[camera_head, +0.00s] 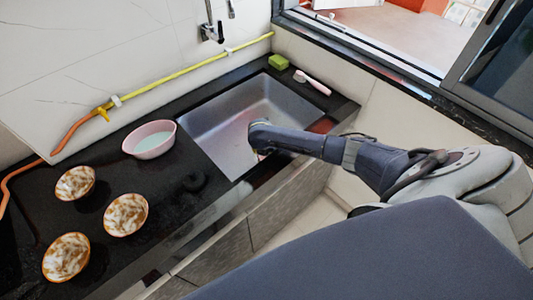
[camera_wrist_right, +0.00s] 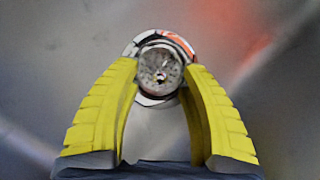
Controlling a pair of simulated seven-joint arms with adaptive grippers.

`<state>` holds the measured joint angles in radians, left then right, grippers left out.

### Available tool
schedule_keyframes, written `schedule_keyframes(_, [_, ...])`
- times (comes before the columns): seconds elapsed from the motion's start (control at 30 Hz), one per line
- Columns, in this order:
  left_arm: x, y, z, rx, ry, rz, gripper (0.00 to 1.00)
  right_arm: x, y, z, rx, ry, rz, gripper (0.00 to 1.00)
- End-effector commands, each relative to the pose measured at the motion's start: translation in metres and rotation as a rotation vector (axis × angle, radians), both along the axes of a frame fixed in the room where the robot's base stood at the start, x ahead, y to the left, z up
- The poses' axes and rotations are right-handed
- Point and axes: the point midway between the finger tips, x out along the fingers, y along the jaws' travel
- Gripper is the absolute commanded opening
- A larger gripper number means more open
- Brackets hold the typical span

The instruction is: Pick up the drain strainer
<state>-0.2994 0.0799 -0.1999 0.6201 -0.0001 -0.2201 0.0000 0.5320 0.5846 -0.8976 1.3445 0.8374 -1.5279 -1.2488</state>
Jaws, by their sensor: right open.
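The drain strainer (camera_wrist_right: 160,68) is a round metal disc in the right wrist view, sitting in the ringed drain opening (camera_wrist_right: 146,97) of the grey sink floor. My right gripper (camera_wrist_right: 162,71) has two yellow fingers spread apart. The strainer appears between the fingertips, and they overlap the drain ring's sides in the picture. I cannot tell whether they touch it. In the head view, my right arm reaches from the right into the sink (camera_head: 220,125), and its wrist hides the drain and strainer. My left gripper is not in view.
A pink basin (camera_head: 150,149) and several patterned bowls (camera_head: 126,214) stand on the black counter left of the sink. A green sponge (camera_head: 278,62) and a pink brush (camera_head: 313,83) lie behind it. A yellow hose (camera_head: 190,68) runs along the wall.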

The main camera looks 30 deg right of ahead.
Motion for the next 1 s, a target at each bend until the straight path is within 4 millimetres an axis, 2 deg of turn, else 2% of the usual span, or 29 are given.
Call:
schedule_keyframes(0.2, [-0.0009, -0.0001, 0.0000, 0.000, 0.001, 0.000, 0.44, 0.0038, -0.0046, -0.0124, -0.001, 0.000, 0.000, 0.42])
schedule_keyframes(0.47, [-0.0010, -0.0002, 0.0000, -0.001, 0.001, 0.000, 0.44, 0.0042, -0.0047, -0.0136, -0.001, -0.001, 0.000, 0.42])
schedule_keyframes(0.5, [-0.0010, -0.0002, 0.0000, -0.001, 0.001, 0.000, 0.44, 0.0043, -0.0048, -0.0136, -0.001, -0.001, 0.000, 0.45])
schedule_keyframes(0.87, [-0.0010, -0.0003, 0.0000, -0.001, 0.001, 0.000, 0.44, 0.0040, -0.0048, -0.0135, -0.001, -0.001, 0.000, 0.03])
schedule_keyframes(0.9, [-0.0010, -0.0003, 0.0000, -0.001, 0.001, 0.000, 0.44, 0.0040, -0.0048, -0.0135, -0.001, -0.001, 0.000, 0.00])
schedule_keyframes(1.0, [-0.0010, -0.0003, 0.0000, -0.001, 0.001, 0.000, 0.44, 0.0040, -0.0048, -0.0135, -0.001, -0.001, 0.000, 0.00])
